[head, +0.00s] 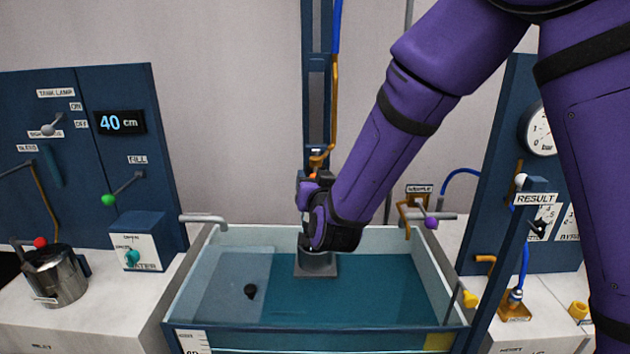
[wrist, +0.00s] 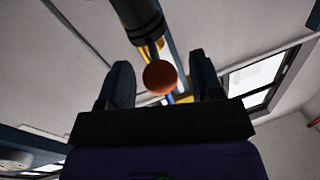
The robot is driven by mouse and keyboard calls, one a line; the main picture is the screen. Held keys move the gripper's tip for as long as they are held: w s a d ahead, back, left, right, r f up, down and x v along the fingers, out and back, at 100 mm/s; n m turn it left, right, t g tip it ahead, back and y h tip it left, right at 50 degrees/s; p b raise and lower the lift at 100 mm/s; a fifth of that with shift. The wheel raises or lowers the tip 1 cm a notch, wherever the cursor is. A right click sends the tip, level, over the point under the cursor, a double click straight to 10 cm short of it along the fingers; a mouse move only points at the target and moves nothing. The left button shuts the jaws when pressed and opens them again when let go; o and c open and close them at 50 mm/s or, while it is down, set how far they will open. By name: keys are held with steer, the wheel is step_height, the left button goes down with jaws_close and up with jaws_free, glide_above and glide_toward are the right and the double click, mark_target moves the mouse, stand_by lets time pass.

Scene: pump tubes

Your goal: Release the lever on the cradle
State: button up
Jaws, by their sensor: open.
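In the wrist view, an orange-red ball knob (wrist: 160,77) shows between the two spread fingers of my gripper (wrist: 161,68), with a gap on each side. I take it for the lever's knob. Behind it is a dark cylinder (wrist: 140,18) with yellow parts, seen from below. In the head view, my gripper (head: 313,180) points up at the blue column (head: 317,100) above the tank. Orange parts (head: 318,157) show just above it. My gripper and wrist hide most of the cradle and the lever there, so the lever's position is unclear.
A water tank (head: 438,270) stands below my gripper, with a grey stand (head: 316,271) and a black knob (head: 250,291) in it. Control panels (head: 110,180) stand left, with a metal jug (head: 55,275). A gauge (head: 541,130) and RESULT post (head: 535,199) stand right.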

steer(key=shift+w, duration=0.35)
steer(key=shift+c, duration=0.3)
jaws_close()
steer(key=shift+a, duration=0.1)
steer(key=shift+r, duration=0.2)
